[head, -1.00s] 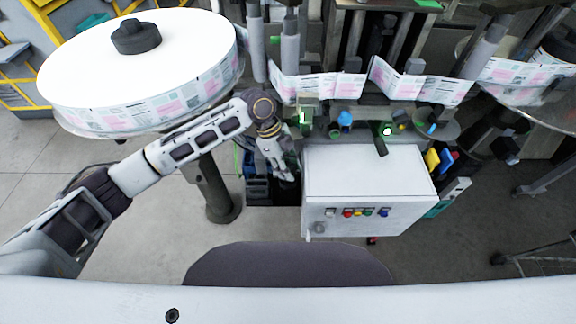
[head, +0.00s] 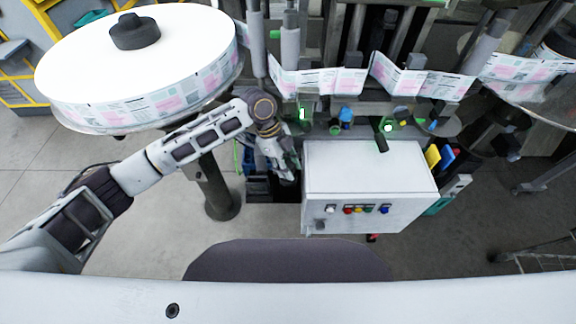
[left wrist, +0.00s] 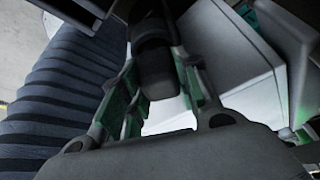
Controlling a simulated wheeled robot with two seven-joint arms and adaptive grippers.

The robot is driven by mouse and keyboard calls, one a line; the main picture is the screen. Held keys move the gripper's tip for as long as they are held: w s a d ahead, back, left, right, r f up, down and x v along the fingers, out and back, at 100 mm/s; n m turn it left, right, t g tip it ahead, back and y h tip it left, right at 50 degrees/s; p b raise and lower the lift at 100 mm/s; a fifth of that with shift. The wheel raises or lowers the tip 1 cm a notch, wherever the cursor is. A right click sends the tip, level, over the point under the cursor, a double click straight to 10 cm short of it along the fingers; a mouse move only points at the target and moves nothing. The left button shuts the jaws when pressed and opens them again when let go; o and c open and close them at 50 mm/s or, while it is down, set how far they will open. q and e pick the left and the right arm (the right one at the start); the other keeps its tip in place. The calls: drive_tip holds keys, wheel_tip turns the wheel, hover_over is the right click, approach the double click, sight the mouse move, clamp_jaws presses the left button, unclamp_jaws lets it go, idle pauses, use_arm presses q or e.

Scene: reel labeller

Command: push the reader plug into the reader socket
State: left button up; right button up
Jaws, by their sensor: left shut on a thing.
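My left gripper (head: 288,168) points down beside the left side of the white control cabinet (head: 365,180). In the left wrist view its two green-padded fingers (left wrist: 157,95) stand on either side of a dark, rounded part (left wrist: 158,70), which I take to be the reader plug. The gripper is shut on it. The plug is too small and shaded to make out in the head view. I cannot pick out the reader socket in either view, nor tell whether the plug touches it. My right gripper is not in view.
The large white label reel (head: 125,60) stands at the upper left on a dark post (head: 217,190). The label web (head: 330,80) runs along the back. Coloured buttons (head: 366,210) sit on the cabinet front. A dark ribbed part (left wrist: 60,95) fills the left of the wrist view.

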use_arm(q)
drive_tip(key=shift+p, duration=0.3)
idle(0.6)
idle(0.6)
drive_tip(key=shift+f+p, duration=0.25)
drive_tip(key=shift+p, duration=0.35)
idle(1.7)
drive_tip(key=shift+f, duration=0.15)
idle(1.2)
drive_tip(key=shift+s+f, duration=0.1)
drive_tip(key=shift+s, duration=0.05)
idle(0.5)
drive_tip(key=o, duration=1.1)
drive_tip(key=shift+p, duration=0.3)
drive_tip(key=shift+r, duration=0.25)
